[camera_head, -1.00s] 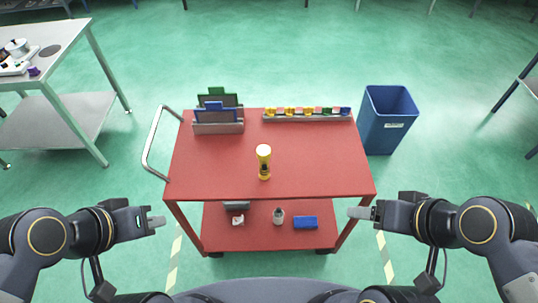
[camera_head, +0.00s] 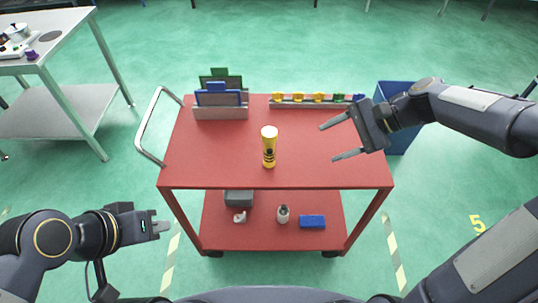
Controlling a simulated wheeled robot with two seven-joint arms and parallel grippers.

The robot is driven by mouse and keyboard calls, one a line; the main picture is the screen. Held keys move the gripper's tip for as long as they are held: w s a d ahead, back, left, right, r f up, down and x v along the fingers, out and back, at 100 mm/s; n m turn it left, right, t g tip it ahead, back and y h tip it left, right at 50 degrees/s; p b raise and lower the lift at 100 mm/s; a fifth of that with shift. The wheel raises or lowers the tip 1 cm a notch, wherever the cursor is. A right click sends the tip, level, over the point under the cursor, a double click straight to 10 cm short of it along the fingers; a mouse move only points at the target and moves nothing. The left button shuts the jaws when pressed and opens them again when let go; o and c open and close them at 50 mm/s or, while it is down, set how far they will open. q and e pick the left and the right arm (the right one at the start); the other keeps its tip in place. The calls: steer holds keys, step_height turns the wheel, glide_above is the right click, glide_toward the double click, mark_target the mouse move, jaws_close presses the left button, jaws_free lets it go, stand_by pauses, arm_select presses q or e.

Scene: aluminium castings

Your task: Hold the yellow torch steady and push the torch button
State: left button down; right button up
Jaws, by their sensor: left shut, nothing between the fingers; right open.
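The yellow torch (camera_head: 269,147) stands upright on the red cart's top (camera_head: 215,160), near its middle, with a dark band low on its body. I cannot make out its button. My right gripper (camera_head: 340,140) is open and empty above the right part of the cart top, its fingers pointing left toward the torch, apart from it. My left gripper (camera_head: 163,227) is shut and empty, low to the left of the cart, well away from the torch.
A holder with green and blue boards (camera_head: 220,98) stands at the cart's back left. A rail of coloured items (camera_head: 313,101) lies along the back. The lower shelf holds a blue box (camera_head: 312,222) and a small bottle (camera_head: 283,214). A blue bin (camera_head: 400,140) stands behind my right arm.

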mark_target(273, 157)
steer(key=w+a+f+m+y+b, duration=0.1)
steer(key=w+f+m+b, duration=0.1)
steer(key=w+f, duration=0.2)
steer(key=w+a+f+m+y+b, duration=0.2)
steer(key=w+f, duration=0.1)
steer(key=f, duration=0.5)
steer(key=w+a+f+m+y+b, duration=0.1)
steer(key=w+f+m+b, duration=0.1)
steer(key=w+f, duration=0.2)
steer(key=shift+w+a+f+m+g+y, duration=0.15)
steer(key=shift+a+f+m+g, duration=0.05)
steer(key=shift+f, duration=0.4)
steer(key=shift+w+a+f+m+g+y, duration=0.15)
steer(key=shift+f+m+g, duration=0.05)
steer(key=shift+f, duration=0.4)
steer(key=shift+b+x, duration=1.15)
steer(key=shift+x, duration=3.8)
steer(key=shift+c, duration=0.3)
steer(key=c, duration=0.9)
